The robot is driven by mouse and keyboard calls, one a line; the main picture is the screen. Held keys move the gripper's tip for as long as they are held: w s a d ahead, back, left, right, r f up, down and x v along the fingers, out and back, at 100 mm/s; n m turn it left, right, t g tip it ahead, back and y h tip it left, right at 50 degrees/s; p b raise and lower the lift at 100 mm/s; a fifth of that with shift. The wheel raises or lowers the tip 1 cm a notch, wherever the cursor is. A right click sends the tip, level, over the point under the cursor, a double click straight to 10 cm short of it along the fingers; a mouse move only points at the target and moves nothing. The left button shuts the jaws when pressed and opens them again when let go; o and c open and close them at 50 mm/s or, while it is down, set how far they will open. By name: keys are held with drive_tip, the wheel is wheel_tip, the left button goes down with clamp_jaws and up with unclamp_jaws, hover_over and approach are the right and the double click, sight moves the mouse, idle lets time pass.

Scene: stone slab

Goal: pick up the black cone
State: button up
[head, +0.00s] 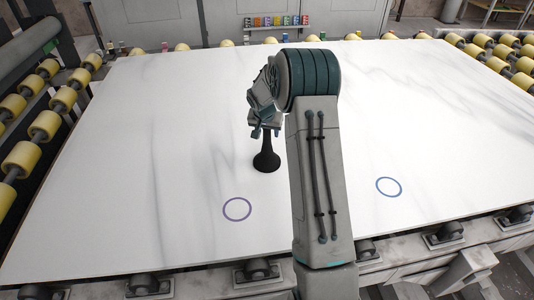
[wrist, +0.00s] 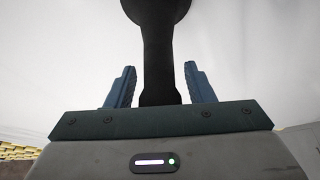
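The black cone (head: 267,158) stands upright on the white slab, its flared base down and its narrow neck rising to my gripper. In the wrist view the cone (wrist: 158,50) shows its dark neck running between my two blue fingers. My gripper (wrist: 158,85) is open around the neck, with a visible gap on both sides. In the head view my gripper (head: 265,128) is just above the cone, and the cone's top is hidden by it.
The white slab (head: 130,150) is broad and mostly clear. A purple ring (head: 237,199) and a blue ring (head: 388,178) are marked on it. Yellow rollers (head: 45,126) line the left side. Small coloured items (head: 275,21) stand beyond the far edge.

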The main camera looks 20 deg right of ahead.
clamp_jaws()
drive_tip(key=shift+r, duration=0.15)
